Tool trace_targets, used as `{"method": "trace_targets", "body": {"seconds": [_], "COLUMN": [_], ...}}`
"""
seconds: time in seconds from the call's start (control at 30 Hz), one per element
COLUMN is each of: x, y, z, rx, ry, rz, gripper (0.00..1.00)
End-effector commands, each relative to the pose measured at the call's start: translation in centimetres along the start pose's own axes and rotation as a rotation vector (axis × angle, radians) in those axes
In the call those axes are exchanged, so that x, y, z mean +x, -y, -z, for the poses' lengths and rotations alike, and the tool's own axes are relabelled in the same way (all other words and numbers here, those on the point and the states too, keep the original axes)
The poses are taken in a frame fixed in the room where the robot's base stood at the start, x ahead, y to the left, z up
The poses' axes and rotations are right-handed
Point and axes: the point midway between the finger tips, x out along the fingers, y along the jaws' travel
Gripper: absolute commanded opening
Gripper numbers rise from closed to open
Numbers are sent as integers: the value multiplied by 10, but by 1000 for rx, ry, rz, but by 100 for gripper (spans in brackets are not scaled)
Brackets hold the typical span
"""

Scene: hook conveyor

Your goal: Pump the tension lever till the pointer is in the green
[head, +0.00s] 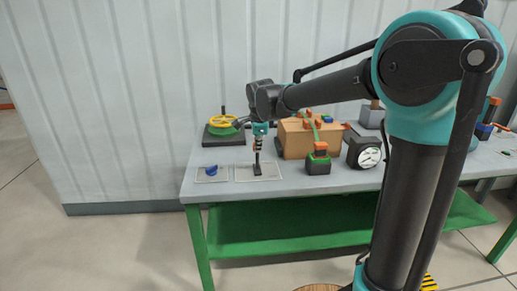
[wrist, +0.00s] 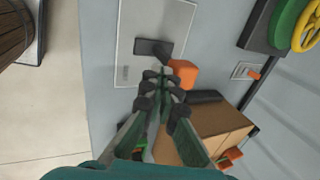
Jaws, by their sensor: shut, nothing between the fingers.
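A small lever-like piece with a black base (head: 257,169) stands on a pale plate on the bench. In the wrist view its dark base (wrist: 152,48) sits beside an orange knob (wrist: 183,72), which I take for the lever's end. My gripper (head: 258,147) is directly above this piece. In the wrist view my gripper (wrist: 162,82) is shut and empty, its tips close beside the orange knob. I cannot tell whether they touch. A round white-faced gauge (head: 369,157) in a black case stands to the right. Its pointer and green zone are too small to read.
A cardboard box (head: 296,142) stands behind right of my gripper. A black-and-green box (head: 317,163) with orange parts stands before it. A yellow handwheel (head: 222,121) is at the back left. A blue piece (head: 211,171) lies on the left plate. The bench's front edge is near.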

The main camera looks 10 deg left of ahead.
Motion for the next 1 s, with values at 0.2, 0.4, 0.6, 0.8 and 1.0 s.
{"method": "trace_targets", "body": {"seconds": [0.2, 0.4, 0.6, 0.8, 1.0], "x": [0, 0, 1, 2, 5], "y": [0, 2, 9, 15, 28], "z": [0, 0, 0, 0, 0], "rx": [0, 0, 1, 1, 2], "ry": [0, 0, 1, 0, 0], "rz": [0, -8, -53, -96, -184], "gripper": [0, 0, 0, 0, 0]}}
